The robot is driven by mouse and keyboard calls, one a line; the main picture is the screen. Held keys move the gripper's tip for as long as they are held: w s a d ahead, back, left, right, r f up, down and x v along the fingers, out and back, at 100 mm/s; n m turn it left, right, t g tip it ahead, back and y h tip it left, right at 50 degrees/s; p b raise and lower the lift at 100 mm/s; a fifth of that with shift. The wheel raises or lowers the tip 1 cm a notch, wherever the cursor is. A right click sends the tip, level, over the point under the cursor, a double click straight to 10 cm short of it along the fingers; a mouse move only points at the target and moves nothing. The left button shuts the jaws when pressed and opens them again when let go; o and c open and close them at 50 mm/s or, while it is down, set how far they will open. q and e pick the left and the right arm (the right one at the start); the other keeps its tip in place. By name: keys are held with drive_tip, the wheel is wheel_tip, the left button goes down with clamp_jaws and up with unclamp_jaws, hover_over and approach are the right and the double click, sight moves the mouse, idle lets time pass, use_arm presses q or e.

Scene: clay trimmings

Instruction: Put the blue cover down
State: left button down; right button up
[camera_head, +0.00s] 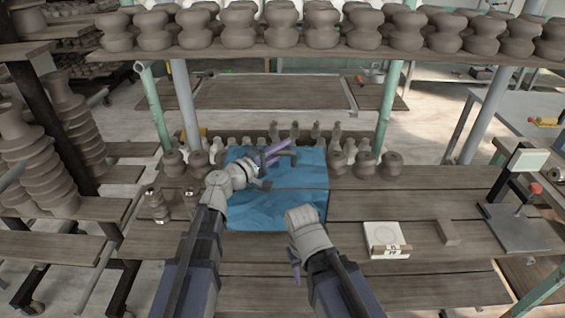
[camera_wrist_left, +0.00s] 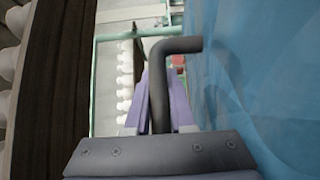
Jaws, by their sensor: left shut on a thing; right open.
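The blue cover (camera_head: 290,207) is a translucent blue sheet or box in the middle of the wooden table; the left wrist view also shows its blue face (camera_wrist_left: 260,80) along the right side. My left gripper (camera_head: 276,153) is at the cover's upper part. Its purple fingers are shut on a dark bent handle (camera_wrist_left: 178,45), which runs up between them and bends right toward the blue face. Whether the cover's lower edge touches the table is hard to tell. My right gripper (camera_head: 296,268) is open and low, in front of the cover; its fingers are mostly hidden by its wrist.
Small clay pots (camera_head: 365,163) stand behind and on both sides of the cover. A white square piece with a label (camera_head: 383,236) and a small wooden block (camera_head: 447,232) lie to the right, before a stand with a red knob (camera_head: 520,225). A pot-laden shelf (camera_head: 300,52) crosses above.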

sight(282, 160)
use_arm(q)
wheel_tip(282, 160, down, 4)
drive_tip(key=b, duration=0.3)
drive_tip(key=shift+r, duration=0.2)
drive_tip(key=c, duration=1.2)
unclamp_jaws()
drive_tip(key=shift+f+b, duration=0.2)
drive_tip(key=shift+b, duration=0.15)
drive_tip(key=shift+c, duration=0.2)
drive_tip(key=o, duration=0.5)
drive_tip(key=shift+r, duration=0.1)
drive_tip(key=shift+r+p, duration=0.2)
drive_tip(key=shift+p, duration=0.15)
drive_tip(key=v, duration=1.2)
